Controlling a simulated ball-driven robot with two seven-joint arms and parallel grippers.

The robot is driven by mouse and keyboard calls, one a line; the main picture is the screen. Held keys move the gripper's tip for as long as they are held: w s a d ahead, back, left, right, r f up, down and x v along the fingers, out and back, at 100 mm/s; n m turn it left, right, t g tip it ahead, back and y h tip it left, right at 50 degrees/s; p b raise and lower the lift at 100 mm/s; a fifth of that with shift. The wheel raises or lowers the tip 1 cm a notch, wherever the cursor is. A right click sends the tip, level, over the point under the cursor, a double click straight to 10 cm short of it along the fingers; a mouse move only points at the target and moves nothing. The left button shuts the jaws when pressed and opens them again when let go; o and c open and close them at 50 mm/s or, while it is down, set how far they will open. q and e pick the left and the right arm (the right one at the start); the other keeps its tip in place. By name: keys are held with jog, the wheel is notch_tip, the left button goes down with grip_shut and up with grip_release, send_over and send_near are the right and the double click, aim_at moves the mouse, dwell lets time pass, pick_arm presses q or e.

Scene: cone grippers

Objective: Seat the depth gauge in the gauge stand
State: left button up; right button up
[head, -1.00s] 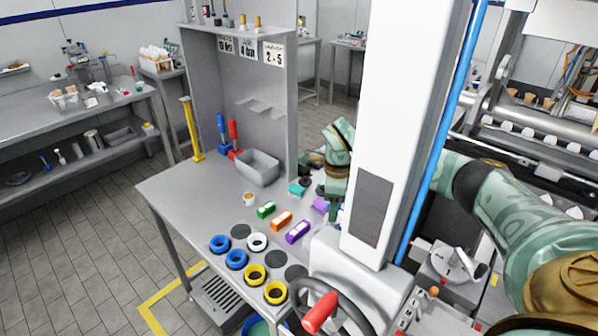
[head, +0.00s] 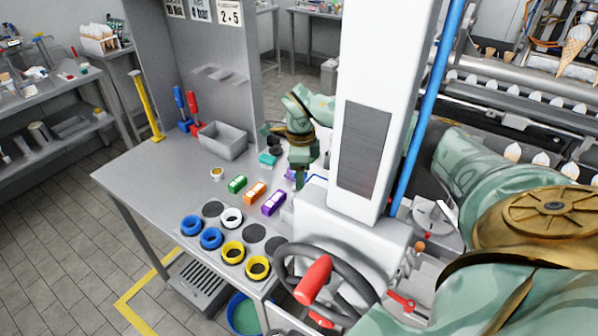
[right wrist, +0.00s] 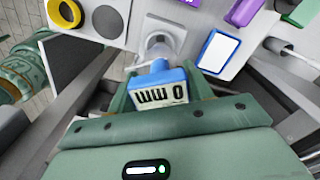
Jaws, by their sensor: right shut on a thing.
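My right gripper (right wrist: 160,88) is shut on the depth gauge (right wrist: 160,90), a blue block with a "0 mm" display that reads upside down in the right wrist view. Just beyond the gauge is a pale block with a round grey socket, which looks like the gauge stand (right wrist: 172,28). The gauge's lower end is near this socket; I cannot tell whether it touches or enters it. In the head view the right gripper (head: 301,178) points down at the bench's far right side, beside the white column. The gauge and socket cannot be made out there. My left gripper is not in view.
The white column (head: 385,100) and a handwheel (head: 313,278) stand close to the gripper. The bench holds coloured blocks (head: 256,193), blue and yellow rings (head: 232,252) and a grey bin (head: 223,141). A blue-framed white pad (right wrist: 218,52) lies right of the socket.

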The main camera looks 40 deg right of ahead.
notch_tip(320, 180, down, 3)
jog(key=b, duration=0.3)
jog(key=shift+f, duration=0.2)
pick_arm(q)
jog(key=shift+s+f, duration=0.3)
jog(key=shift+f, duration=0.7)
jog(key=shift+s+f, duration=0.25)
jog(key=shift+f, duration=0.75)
pick_arm(e)
jog(key=shift+f, duration=0.7)
jog(key=o, duration=1.3)
jog(key=shift+r, duration=0.1)
pick_arm(q)
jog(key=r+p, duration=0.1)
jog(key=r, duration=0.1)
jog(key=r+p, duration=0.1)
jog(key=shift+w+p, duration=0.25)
jog(key=shift+p, duration=0.05)
pick_arm(e)
notch_tip(320, 180, up, 16)
jog(key=shift+r, duration=0.1)
